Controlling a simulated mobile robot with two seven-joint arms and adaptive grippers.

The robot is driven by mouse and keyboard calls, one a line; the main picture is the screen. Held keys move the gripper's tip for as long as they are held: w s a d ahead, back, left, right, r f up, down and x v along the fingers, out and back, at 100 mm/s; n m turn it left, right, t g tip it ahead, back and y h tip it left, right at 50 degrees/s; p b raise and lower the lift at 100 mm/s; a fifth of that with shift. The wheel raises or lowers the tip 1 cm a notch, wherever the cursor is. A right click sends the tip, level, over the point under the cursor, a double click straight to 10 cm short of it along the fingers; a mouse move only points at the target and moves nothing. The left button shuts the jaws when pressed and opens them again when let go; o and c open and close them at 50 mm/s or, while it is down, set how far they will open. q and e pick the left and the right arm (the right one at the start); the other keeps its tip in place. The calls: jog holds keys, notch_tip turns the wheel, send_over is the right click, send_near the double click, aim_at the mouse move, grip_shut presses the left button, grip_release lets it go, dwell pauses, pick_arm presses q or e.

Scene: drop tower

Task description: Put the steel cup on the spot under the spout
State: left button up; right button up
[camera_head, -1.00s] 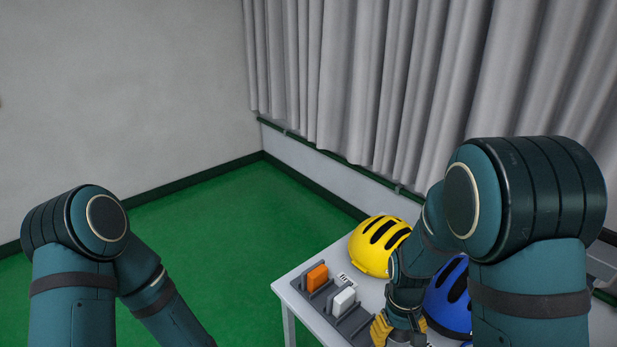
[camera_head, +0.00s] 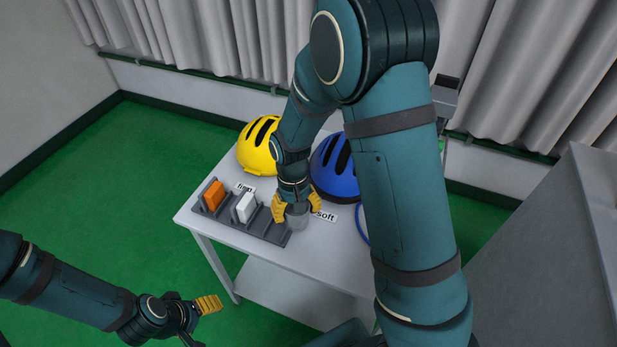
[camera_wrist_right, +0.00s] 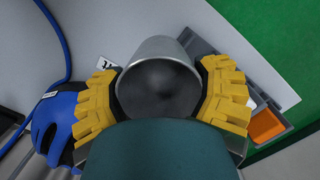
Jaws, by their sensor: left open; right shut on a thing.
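The steel cup (camera_head: 297,215) is in my right gripper (camera_head: 296,206), low at the front of the white table. In the right wrist view the cup (camera_wrist_right: 158,84) shows its round mouth, with the yellow fingers of my right gripper (camera_wrist_right: 160,95) closed on both sides of it. I cannot tell whether the cup touches the table. My left gripper (camera_head: 203,318) is open and empty, away from the table at the lower left. I see no spout and no marked spot in these frames.
A grey rack (camera_head: 268,229) holds an orange block (camera_head: 214,195) and a white block (camera_head: 245,207), just left of the cup. A yellow helmet (camera_head: 258,150) and a blue helmet (camera_head: 333,172) stand behind on the table (camera_head: 325,247). A grey cabinet (camera_head: 545,240) stands at right.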

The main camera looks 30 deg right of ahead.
jog(key=w+d+r+m+p, duration=0.1)
jog(key=w+d+r+m, duration=0.1)
jog(key=w+d+m, duration=0.3)
jog(key=b, duration=0.1)
send_over(313, 224)
jog(key=shift+n+y, duration=0.3)
jog(key=shift+w+d+f, duration=0.1)
jog(key=shift+w+f, duration=0.05)
jog(key=shift+f, duration=2.3)
jog(key=shift+w+d+f, duration=0.1)
jog(key=shift+f, duration=2.3)
jog(key=shift+f, duration=0.2)
jog(key=o, duration=1.2)
jog(key=shift+r, duration=0.15)
